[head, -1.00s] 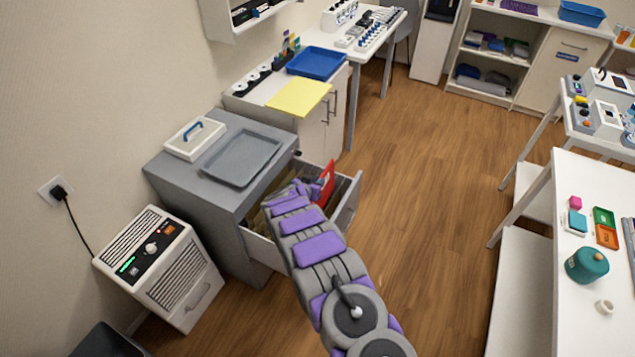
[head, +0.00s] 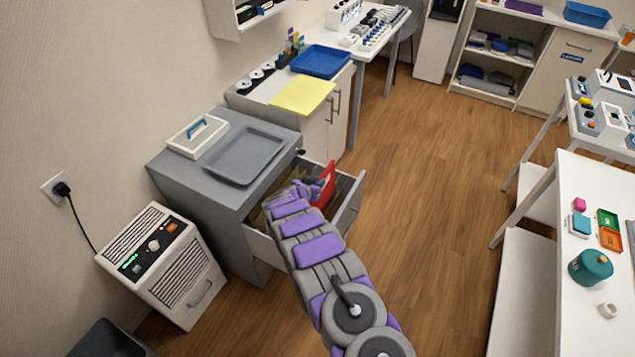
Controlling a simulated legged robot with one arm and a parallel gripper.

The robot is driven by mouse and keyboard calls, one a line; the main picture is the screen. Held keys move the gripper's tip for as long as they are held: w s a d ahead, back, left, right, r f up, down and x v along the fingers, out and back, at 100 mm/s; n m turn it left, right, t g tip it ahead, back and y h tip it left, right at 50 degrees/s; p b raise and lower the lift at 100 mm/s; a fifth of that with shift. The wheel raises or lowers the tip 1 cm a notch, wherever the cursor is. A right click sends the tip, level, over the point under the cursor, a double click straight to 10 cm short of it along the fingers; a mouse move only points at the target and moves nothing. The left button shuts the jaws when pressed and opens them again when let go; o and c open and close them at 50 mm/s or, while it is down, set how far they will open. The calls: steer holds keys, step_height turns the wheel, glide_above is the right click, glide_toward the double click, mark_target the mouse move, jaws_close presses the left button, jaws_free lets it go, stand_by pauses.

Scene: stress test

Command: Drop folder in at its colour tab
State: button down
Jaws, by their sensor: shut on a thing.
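A red folder (head: 325,184) stands upright at the open drawer of the grey cabinet, partly behind my arm. My gripper (head: 309,190) is at the end of my purple and grey arm, shut on the folder's left side. The open drawer (head: 350,206) holds several tan folders, mostly hidden by my arm. The folder's lower edge is hidden, so I cannot tell how deep it sits in the drawer. I cannot make out the colour tabs in the drawer.
The grey cabinet (head: 190,185) carries a grey tray (head: 243,156) and a white box with a blue handle (head: 197,134). A white heater-like unit (head: 160,264) stands at left. A white table (head: 575,330) is at right. The wooden floor between is clear.

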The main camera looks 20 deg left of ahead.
steer(key=shift+f, duration=0.3)
steer(key=shift+f+b, duration=0.5)
steer(key=shift+f, duration=0.65)
steer(key=shift+d+f+b, duration=0.1)
steer(key=shift+f+b, duration=2.35)
steer(key=shift+f, duration=1.5)
steer(key=c, duration=1)
jaws_free()
steer(key=shift+c, duration=0.2)
steer(key=p+v, duration=0.4)
steer(key=v, duration=1.3)
steer(key=shift+s+p, duration=0.15)
steer(key=shift+p, duration=0.15)
